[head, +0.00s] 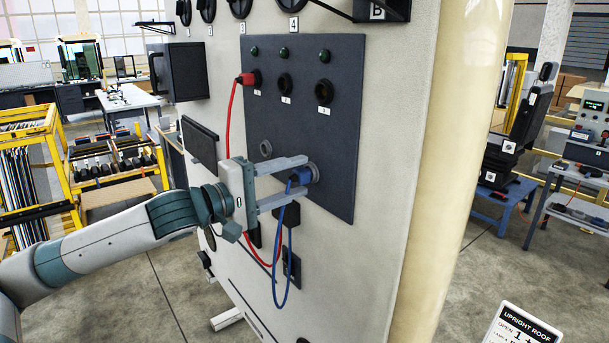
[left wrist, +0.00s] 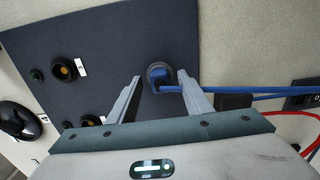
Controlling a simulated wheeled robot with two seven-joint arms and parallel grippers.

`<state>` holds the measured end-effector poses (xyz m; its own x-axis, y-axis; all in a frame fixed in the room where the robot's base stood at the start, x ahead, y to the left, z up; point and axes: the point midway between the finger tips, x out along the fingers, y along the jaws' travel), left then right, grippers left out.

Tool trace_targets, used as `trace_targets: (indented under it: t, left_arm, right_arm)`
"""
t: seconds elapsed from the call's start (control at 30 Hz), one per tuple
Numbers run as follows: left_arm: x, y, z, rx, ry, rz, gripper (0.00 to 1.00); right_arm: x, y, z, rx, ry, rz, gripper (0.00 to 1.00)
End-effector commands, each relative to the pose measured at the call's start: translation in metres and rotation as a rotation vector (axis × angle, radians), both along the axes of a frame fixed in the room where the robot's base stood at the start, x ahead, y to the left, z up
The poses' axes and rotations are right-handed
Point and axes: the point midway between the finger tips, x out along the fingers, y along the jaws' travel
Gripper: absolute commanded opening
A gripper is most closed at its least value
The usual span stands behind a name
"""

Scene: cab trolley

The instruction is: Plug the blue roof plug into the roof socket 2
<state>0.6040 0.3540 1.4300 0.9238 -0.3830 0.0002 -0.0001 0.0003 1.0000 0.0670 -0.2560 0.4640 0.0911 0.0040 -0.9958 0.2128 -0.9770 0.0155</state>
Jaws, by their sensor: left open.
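The blue roof plug (head: 300,176) sits at a round grey holder (head: 314,172) low on the dark panel (head: 345,110); the plug also shows in the left wrist view (left wrist: 162,76). My left gripper (head: 303,174) is open, with one finger above and one below the plug; whether they touch it is unclear. The blue cable hangs in a loop below. Three sockets sit in a row above. A red plug (head: 245,79) is in the left one; the middle socket (head: 285,81) and right socket (head: 324,92) are empty. Their labels are too small to read. My right gripper is not in view.
A second round fitting (head: 265,148) on the panel is empty. The red cable (head: 230,115) hangs down the panel's left side. A black bracket (head: 380,10) juts out at the top right. Green lamps (head: 289,51) sit above the sockets. The panel between sockets and plug is clear.

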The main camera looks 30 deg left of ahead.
Motion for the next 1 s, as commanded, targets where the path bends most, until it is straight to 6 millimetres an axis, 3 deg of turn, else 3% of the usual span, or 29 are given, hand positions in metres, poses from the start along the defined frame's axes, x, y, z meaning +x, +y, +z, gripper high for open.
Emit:
trace_targets:
  t: [0.63, 0.83, 1.0]
  left_arm:
    - [0.0, 0.0003, -0.0004, 0.0, 0.001, 0.001, 0.45]
    - [0.0, 0.0002, -0.0003, 0.0, 0.0, 0.001, 0.0]
    - [-0.0001, 0.0003, -0.0002, 0.001, 0.0, 0.0, 0.0]
  right_arm:
    - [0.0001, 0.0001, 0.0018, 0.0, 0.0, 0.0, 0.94]
    - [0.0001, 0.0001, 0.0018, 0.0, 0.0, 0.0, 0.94]
    - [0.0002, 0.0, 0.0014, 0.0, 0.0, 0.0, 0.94]
